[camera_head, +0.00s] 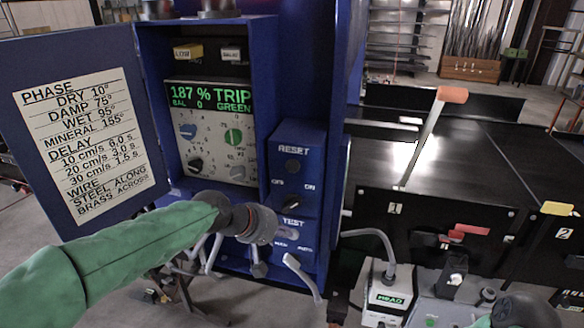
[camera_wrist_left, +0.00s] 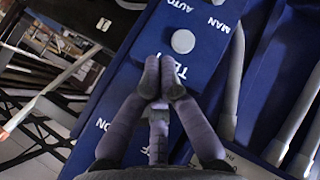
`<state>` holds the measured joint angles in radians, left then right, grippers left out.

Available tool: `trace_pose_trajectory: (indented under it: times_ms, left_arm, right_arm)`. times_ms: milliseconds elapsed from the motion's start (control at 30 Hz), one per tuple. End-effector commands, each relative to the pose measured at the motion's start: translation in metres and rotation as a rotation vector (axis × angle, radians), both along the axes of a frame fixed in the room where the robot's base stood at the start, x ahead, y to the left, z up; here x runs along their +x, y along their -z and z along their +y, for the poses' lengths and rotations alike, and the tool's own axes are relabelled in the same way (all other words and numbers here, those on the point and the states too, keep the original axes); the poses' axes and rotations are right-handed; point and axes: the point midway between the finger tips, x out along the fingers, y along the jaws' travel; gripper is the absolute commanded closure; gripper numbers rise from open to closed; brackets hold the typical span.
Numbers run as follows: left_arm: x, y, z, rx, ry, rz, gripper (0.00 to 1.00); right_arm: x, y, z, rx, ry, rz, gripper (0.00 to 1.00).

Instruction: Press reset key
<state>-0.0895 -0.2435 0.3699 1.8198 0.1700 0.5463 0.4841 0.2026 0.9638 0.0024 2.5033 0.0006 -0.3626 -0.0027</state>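The blue control box carries a RESET panel (camera_head: 293,151) with a round dark key (camera_head: 292,166) under the label in the head view. Below it sit an OFF/ON knob (camera_head: 291,201) and a TEST panel (camera_head: 292,222). My left gripper (camera_head: 262,225) is in front of the lower part of the box, below the RESET key and apart from it. In the left wrist view its fingertips (camera_wrist_left: 165,75) are together with nothing seen between them, over the TEST label beside a round white button (camera_wrist_left: 183,41). A dark rounded part at the lower right may be my right wrist; its fingers are not seen.
A display (camera_head: 212,98) reads 187 % TRIP, BAL 0 GREEN. The open blue door (camera_head: 150,150) with a PHASE card (camera_head: 80,145) stands left. Grey bent levers (camera_head: 303,277) jut out below the box. The black conveyor (camera_head: 465,150) with an orange-tipped lever (camera_head: 452,95) lies right.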

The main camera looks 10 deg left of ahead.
Motion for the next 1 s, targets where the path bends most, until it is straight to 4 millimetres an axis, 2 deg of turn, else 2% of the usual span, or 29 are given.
trace_pose_trajectory:
  times_ms: [33,200,300,400,600,1000]
  left_arm:
    - [-0.006,-0.024,0.0,-0.017,-0.002,-0.027,1.0]
    - [-0.029,-0.086,0.001,-0.076,-0.008,-0.081,1.0]
    - [-0.042,-0.113,0.002,-0.103,-0.008,-0.104,1.0]
    - [-0.053,-0.131,0.002,-0.123,-0.006,-0.118,1.0]
    - [-0.062,-0.146,0.003,-0.14,-0.005,-0.13,1.0]
    - [-0.06,-0.147,0.003,-0.14,-0.005,-0.13,1.0]
  right_arm:
    - [0.0,0.0,0.0,0.0,0.0,0.0,1.0]
    - [0.0,0.0,0.0,0.0,0.0,0.0,1.0]
    - [0.0,0.0,0.0,0.0,0.0,0.0,1.0]
    - [0.0,0.0,0.0,0.0,0.0,0.0,1.0]
    - [0.0,0.0,0.0,0.0,0.0,0.0,1.0]
    - [0.0,0.0,0.0,0.0,0.0,0.0,1.0]
